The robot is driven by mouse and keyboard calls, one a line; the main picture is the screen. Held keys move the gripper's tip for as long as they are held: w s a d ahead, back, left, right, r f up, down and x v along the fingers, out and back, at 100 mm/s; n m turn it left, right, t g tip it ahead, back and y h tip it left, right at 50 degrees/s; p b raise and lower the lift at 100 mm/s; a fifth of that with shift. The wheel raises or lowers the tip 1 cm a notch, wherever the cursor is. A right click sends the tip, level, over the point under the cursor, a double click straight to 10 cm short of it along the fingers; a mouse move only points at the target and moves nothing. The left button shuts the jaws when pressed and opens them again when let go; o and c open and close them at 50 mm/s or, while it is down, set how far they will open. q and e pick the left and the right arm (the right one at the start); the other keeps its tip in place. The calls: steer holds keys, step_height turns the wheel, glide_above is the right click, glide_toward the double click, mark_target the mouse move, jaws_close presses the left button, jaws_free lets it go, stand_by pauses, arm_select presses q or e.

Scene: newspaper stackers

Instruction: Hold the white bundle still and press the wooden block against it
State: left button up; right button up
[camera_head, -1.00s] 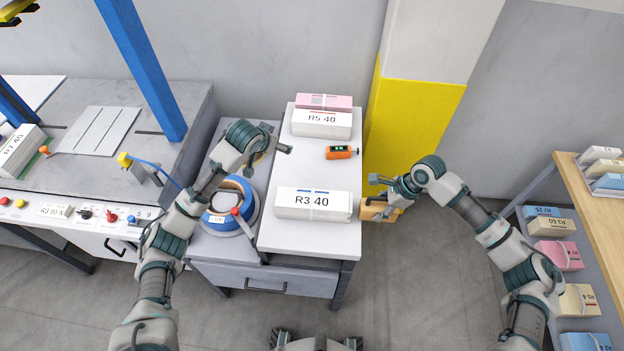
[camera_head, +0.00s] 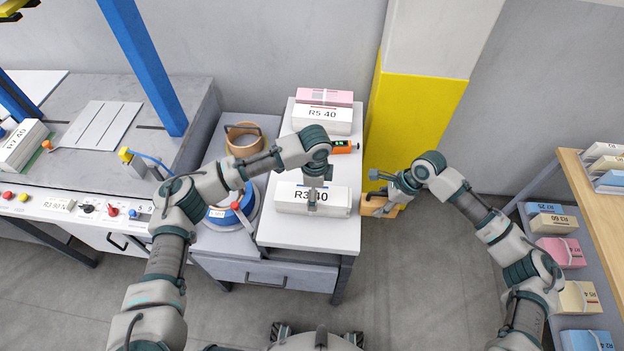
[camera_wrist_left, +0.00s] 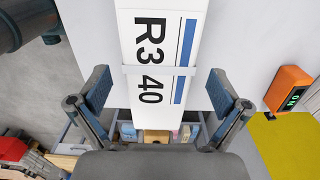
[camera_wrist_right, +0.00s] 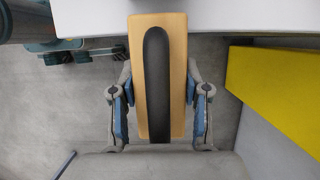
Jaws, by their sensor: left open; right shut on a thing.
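The white bundle (camera_head: 338,200), labelled R3 40 with a strap around it, lies on the white tabletop near its front edge. My left gripper (camera_head: 312,205) is over the bundle, pointing down. In the left wrist view my left gripper (camera_wrist_left: 158,100) is open, its fingers on either side of the bundle (camera_wrist_left: 160,45); I cannot tell whether they touch it. My right gripper (camera_head: 385,195) is shut on the wooden block (camera_head: 372,208), just off the table's right edge. In the right wrist view the block (camera_wrist_right: 178,75) shows a dark strip along its middle.
An orange device (camera_head: 343,147) and the R5 40 bundle (camera_head: 322,121) lie farther back on the white tabletop (camera_head: 285,232). A yellow column (camera_head: 410,120) stands behind the right gripper. A blue tape roll (camera_head: 222,212) is left of the table.

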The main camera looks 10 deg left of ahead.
mark_target(368, 200)
arm_select(q)
steer(key=f, duration=0.3)
steer(key=shift+a+f, duration=0.2)
steer(key=shift+f, duration=0.15)
arm_select(e)
steer(key=shift+a+r, duration=0.1)
steer(key=shift+a, duration=0.1)
arm_select(q)
steer(key=shift+a+f, duration=0.4)
steer(key=shift+a, duration=0.2)
arm_select(e)
steer(key=shift+a, duration=0.6)
arm_select(q)
steer(key=shift+d, duration=0.15)
steer(key=shift+c, duration=0.3)
arm_select(e)
steer(key=shift+d, duration=0.15)
arm_select(q)
steer(key=shift+d, duration=0.55)
steer(key=c, duration=1.2)
arm_select(e)
steer(key=shift+d, duration=0.55)
arm_select(q)
steer(key=c, duration=0.6)
steer(key=shift+a, duration=0.45)
steer(key=shift+c, duration=0.2)
arm_select(e)
steer(key=shift+a, duration=0.4)
arm_select(q)
steer(key=shift+d, duration=0.15)
